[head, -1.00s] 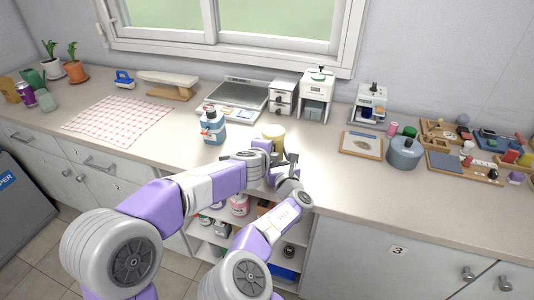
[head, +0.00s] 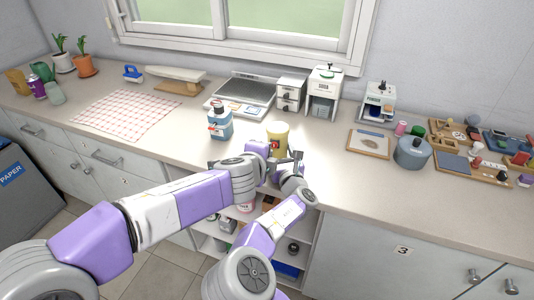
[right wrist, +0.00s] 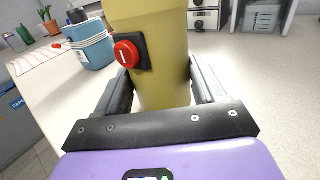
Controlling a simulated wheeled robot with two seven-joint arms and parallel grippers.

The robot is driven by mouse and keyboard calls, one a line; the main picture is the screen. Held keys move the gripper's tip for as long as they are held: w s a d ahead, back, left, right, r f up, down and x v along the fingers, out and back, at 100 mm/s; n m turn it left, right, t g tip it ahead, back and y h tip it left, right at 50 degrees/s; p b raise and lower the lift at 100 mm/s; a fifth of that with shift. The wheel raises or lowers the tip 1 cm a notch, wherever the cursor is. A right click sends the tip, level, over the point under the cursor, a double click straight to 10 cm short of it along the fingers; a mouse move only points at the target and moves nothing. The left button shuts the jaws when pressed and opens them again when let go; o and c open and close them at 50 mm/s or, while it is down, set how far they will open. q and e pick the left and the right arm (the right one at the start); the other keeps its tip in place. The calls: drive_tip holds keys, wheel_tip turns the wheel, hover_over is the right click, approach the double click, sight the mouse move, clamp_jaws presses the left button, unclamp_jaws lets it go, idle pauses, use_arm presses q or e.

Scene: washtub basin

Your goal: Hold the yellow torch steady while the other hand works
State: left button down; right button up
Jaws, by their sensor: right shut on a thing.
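The yellow torch (head: 279,136) stands upright near the counter's front edge. In the right wrist view the torch (right wrist: 160,85) fills the middle, with a red button on a black switch plate facing left. My right gripper (head: 284,161) is shut on the torch; in the right wrist view its fingers (right wrist: 163,92) lie on both sides of the body. My left gripper (head: 228,161) is just left of the torch, mostly hidden behind its own wrist, so its jaws cannot be made out.
A blue container (head: 220,124) with a red part stands left of the torch. The counter between torch and board is clear.

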drive_tip(key=shift+d+f, duration=0.25)
drive_tip(key=o, duration=1.1)
drive_tip(key=shift+o, duration=1.2)
drive_tip(key=shift+r, duration=0.1)
